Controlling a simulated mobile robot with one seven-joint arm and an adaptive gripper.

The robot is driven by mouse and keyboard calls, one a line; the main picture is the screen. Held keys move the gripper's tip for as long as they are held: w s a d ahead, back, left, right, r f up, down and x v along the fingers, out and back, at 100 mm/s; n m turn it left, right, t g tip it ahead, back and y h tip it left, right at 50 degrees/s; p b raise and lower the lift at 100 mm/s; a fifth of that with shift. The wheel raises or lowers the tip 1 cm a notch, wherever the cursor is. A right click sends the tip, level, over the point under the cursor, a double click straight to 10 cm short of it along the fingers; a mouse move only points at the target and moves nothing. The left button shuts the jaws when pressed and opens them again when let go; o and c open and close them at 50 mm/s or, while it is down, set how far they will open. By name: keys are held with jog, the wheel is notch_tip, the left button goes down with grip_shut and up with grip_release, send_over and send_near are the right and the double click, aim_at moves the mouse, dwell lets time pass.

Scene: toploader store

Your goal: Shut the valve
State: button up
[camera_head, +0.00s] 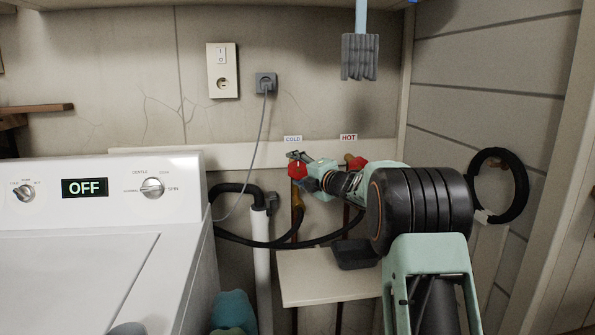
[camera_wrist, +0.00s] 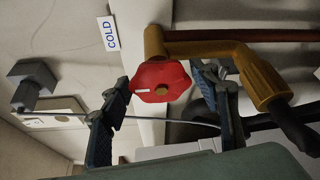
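The red cold-water valve knob (camera_head: 297,170) sits on a brass pipe under the blue COLD label (camera_head: 293,139). In the wrist view the lobed red knob (camera_wrist: 150,80) lies between the two fingers of my gripper (camera_wrist: 163,88). The fingers are spread, with one on either side of the knob; whether they touch it I cannot tell. In the head view my gripper (camera_head: 300,159) is at the cold valve and partly covers it. A second red valve knob (camera_head: 358,163), under the HOT label (camera_head: 348,138), is right of my gripper, partly hidden by my arm.
A white washing machine (camera_head: 190,260) with an OFF display stands at left. Black hoses (camera_head: 262,243) and a grey drain pipe (camera_head: 261,265) run below the valves. A small shelf (camera_head: 320,284) is under them. A black ring (camera_head: 518,190) hangs at right.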

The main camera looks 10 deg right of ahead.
jog(key=shift+o, duration=0.5)
jog(key=shift+s+d, duration=0.15)
jog(key=shift+s, duration=0.1)
jog(key=v, duration=1.1)
jog(key=shift+s, duration=0.25)
jog(key=shift+r, duration=0.15)
